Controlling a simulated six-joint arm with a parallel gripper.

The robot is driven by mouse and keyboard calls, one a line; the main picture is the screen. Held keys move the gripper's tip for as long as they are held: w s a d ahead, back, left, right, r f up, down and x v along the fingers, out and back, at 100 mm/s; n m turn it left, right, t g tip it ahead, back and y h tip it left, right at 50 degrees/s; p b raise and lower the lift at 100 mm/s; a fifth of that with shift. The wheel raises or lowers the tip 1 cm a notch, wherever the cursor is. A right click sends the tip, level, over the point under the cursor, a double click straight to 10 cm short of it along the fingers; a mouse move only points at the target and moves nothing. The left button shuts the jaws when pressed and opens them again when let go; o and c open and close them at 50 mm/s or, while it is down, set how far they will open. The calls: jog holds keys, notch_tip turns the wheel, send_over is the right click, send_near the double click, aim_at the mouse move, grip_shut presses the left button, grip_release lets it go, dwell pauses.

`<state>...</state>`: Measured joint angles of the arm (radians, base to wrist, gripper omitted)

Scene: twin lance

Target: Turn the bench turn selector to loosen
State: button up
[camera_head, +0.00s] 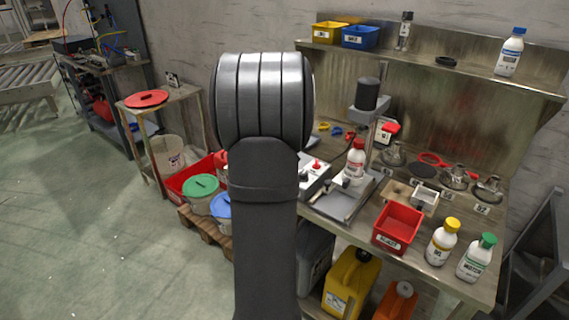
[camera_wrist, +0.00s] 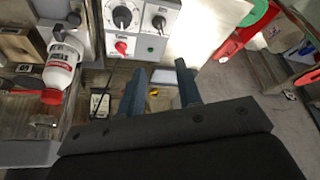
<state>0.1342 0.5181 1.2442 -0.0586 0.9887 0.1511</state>
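A pale control box (camera_head: 314,172) stands on the bench, partly hidden behind my arm, with a red knob (camera_head: 317,165) on top. In the wrist view its panel (camera_wrist: 140,35) shows at the top, with a large black dial (camera_wrist: 122,17), a smaller dark knob (camera_wrist: 158,22) and a red knob (camera_wrist: 121,47). Their labels are too small to read, so I cannot tell which is the turn selector. My gripper (camera_wrist: 160,88) is open and empty; its fingers point toward the panel, apart from the knobs. It is hidden behind my arm in the head view.
A white bottle with a red cap (camera_head: 355,160) stands beside the control box; it also shows in the wrist view (camera_wrist: 60,68). A red bin (camera_head: 398,226) and two bottles stand at the bench's front right. Lidded buckets (camera_head: 200,187) stand left of the bench.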

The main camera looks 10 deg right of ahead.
jog(key=x, duration=1.7)
jog(key=shift+f, duration=0.15)
grip_shut()
